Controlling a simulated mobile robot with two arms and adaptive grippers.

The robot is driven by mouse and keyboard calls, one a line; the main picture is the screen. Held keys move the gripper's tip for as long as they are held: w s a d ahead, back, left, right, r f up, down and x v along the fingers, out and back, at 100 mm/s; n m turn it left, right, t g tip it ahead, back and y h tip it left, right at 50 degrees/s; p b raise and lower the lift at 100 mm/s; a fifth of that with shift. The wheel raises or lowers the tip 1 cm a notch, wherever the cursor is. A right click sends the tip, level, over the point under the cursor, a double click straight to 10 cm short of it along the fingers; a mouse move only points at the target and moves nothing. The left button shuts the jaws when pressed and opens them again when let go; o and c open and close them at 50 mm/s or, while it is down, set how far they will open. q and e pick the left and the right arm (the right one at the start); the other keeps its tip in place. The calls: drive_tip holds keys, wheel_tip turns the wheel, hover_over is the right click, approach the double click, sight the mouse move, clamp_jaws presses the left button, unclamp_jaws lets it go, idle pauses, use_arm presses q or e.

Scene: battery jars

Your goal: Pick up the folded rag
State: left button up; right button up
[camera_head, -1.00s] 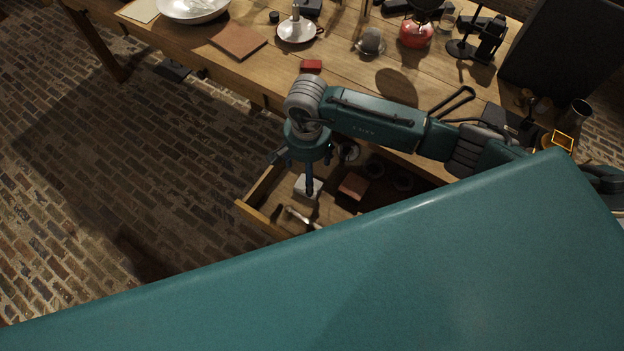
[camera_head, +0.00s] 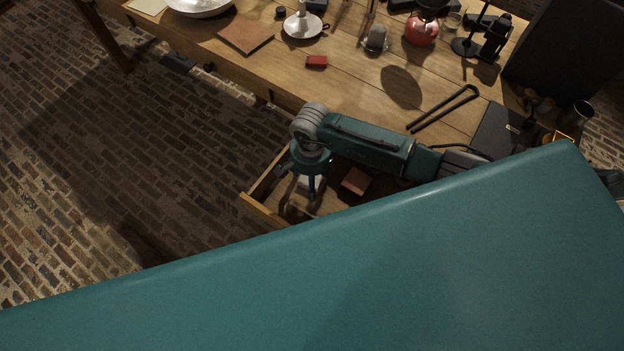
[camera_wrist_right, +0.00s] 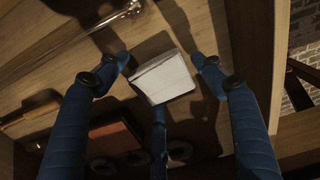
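The folded rag is a small white block-like bundle (camera_wrist_right: 163,77) lying on the floor of the open drawer (camera_head: 262,208). In the head view it is mostly hidden behind my right gripper (camera_head: 312,194), which points straight down into the drawer. In the right wrist view the blue fingers of my right gripper (camera_wrist_right: 163,85) are spread around the rag, one to its left, one to its right and one below it in the picture. Gaps show between the side fingers and the rag, so the gripper is open. My left gripper is not in view.
The drawer also holds a brown block (camera_head: 355,181) and a metal-ended tool (camera_wrist_right: 38,55). Drawer walls stand close around my gripper.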

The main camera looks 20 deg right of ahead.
drive_tip(key=c, duration=0.7)
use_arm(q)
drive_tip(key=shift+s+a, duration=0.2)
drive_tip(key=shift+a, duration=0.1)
use_arm(e)
drive_tip(key=shift+c, duration=0.2)
drive_tip(key=shift+r, duration=0.1)
use_arm(q)
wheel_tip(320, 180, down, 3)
drive_tip(key=b, duration=0.2)
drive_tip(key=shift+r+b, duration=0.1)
drive_tip(key=shift+b, duration=0.25)
use_arm(e)
wheel_tip(320, 180, up, 20)
